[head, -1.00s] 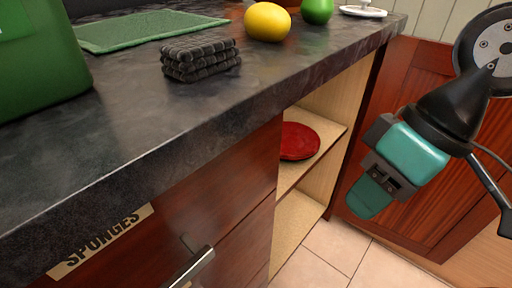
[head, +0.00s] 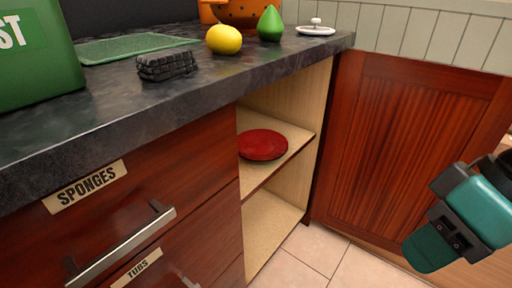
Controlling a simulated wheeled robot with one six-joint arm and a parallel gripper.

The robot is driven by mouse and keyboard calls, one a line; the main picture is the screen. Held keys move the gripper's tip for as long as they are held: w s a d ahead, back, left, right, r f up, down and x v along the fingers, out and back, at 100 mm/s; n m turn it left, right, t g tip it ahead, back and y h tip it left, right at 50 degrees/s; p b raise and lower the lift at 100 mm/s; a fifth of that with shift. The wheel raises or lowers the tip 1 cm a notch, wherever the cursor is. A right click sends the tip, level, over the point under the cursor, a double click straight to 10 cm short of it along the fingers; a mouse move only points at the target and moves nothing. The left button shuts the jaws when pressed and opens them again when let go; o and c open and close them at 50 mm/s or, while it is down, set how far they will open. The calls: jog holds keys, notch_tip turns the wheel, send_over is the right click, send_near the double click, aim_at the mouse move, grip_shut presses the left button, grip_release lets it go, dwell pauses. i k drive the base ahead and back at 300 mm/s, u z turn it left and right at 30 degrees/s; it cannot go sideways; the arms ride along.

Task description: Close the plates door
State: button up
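The plates door, a reddish-brown wooden panel (head: 395,140), stands wide open at the right, hinged at the right side of the open cupboard (head: 279,205). A red plate (head: 262,145) lies on the cupboard's upper shelf. My teal and black gripper (head: 428,250) is at the lower right, in front of the door's lower right part and seemingly apart from it. Its fingers point down and left. I cannot see a gap between the fingertips, so its opening is unclear. Nothing shows held in it.
Left of the cupboard are drawers labelled SPONGES (head: 86,187) and TUBS (head: 137,267) with protruding bar handles. The tiled floor (head: 315,250) before the cupboard is clear.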

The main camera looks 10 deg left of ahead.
aim_at(396, 123)
jog(key=z, duration=1)
jog(key=i, duration=1.15)
jog(key=u, duration=2.55)
